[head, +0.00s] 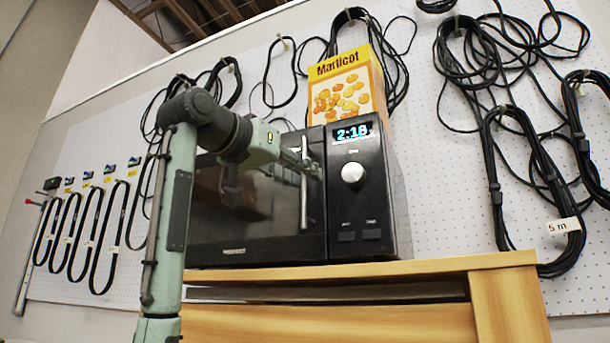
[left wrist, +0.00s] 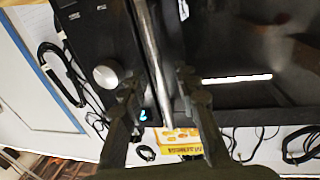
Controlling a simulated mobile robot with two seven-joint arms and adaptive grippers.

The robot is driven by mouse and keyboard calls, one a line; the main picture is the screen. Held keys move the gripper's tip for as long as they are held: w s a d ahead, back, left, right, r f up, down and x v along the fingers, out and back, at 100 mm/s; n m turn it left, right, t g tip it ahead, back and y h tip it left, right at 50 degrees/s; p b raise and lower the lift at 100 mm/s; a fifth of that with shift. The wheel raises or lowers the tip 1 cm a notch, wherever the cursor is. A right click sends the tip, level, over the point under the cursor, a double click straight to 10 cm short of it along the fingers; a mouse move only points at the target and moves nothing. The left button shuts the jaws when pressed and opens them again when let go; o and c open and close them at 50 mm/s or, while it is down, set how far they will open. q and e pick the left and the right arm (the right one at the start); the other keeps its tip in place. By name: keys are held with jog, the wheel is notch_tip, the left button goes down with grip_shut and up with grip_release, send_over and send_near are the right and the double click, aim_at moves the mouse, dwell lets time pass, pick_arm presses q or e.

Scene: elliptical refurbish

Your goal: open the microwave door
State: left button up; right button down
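The black microwave (head: 365,225) stands on a wooden cabinet, its door (head: 255,225) looking closed. A vertical silver bar handle (head: 304,205) runs along the door's right side, beside the control panel with a lit clock and round knob (head: 352,173). My left gripper (head: 308,167) is in front of the door at the handle's upper part. In the left wrist view the handle (left wrist: 147,45) runs between the two fingers of the left gripper (left wrist: 158,80), with gaps visible on both sides, so it is open around the handle. My right gripper is in neither view.
A yellow Marlicot box (head: 347,85) stands on top of the microwave. The wooden cabinet (head: 400,322) lies below it. Black cables (head: 530,150) hang on the white pegboard behind. My left arm rises in front of the microwave's left side.

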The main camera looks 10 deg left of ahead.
pick_arm(q)
jog(key=shift+w+d, duration=0.25)
jog(key=shift+w, duration=0.45)
grip_shut()
